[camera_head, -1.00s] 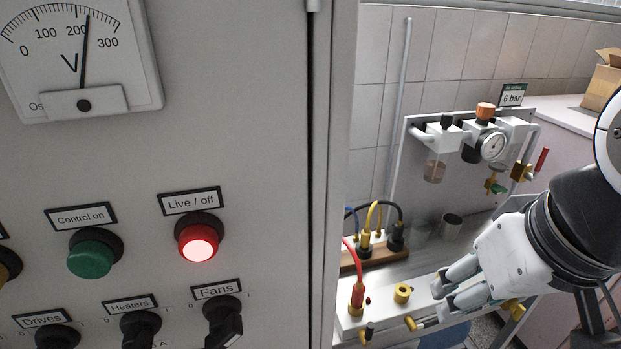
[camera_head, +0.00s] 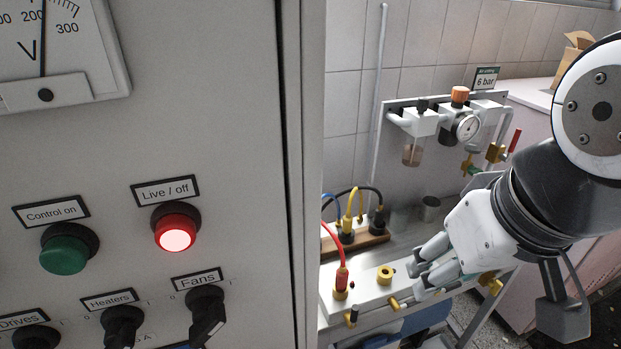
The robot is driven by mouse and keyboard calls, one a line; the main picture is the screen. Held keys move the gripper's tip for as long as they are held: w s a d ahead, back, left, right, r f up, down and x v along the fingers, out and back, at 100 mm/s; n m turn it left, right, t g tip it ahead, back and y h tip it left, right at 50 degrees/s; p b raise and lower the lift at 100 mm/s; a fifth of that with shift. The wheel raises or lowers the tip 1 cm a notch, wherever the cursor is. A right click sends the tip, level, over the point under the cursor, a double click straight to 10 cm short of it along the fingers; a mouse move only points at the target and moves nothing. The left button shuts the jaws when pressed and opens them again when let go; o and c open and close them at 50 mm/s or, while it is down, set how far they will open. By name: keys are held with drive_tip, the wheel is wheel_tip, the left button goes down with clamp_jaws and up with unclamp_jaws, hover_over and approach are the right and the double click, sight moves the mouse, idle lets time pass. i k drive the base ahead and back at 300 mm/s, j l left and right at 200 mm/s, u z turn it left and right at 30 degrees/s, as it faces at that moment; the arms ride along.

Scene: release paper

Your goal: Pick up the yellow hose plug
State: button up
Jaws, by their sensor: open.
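The yellow hose plug (camera_head: 348,221) stands upright in a brown wooden holder (camera_head: 374,238) on the bench, its yellow hose looping up from the top. A black plug (camera_head: 378,219) stands to its right in the same holder. A blue hose shows at its left. My gripper (camera_head: 415,278) is to the right and nearer, above the white block (camera_head: 370,293). Its grey fingers point left and are apart, with nothing seen between them. The gripper does not touch the yellow plug.
A red hose plug (camera_head: 341,281) stands in the white block beside an empty-looking brass socket (camera_head: 385,274). A metal cup (camera_head: 430,208) stands behind my gripper. A grey control cabinet (camera_head: 240,120) fills the left. A pressure regulator (camera_head: 458,120) hangs on the back panel.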

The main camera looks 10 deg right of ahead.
sight(347, 228)
drive_tip(key=z, duration=0.3)
drive_tip(key=l+u, duration=0.45)
drive_tip(key=i+l+u, duration=0.4)
drive_tip(key=u, duration=0.2)
